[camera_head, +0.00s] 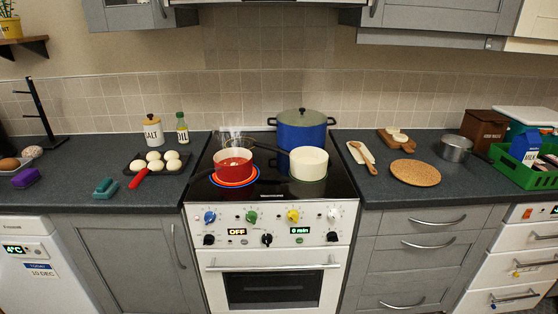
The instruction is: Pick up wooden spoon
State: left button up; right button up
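The wooden spoon (357,147) appears to lie on a pale, elongated rest (366,158) on the dark counter just right of the stove. Its rounded end is toward the back left and its other end points to the front right. Nothing covers it. Neither of my grippers shows in this view.
A round cork mat (415,173) lies right of the spoon, with a small wooden board (393,136) behind. On the stove are a red pan (232,168), a white pot (308,163) and a blue pot (302,133). The counter in front of the spoon is clear.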

aim_at(357, 145)
jog(key=i+l+u, duration=0.3)
jog(key=l, duration=0.45)
jog(key=l+u, duration=0.3)
jog(key=l, duration=0.45)
jog(key=i+l+u, duration=0.1)
jog(key=l+u, duration=0.2)
jog(key=l, duration=0.5)
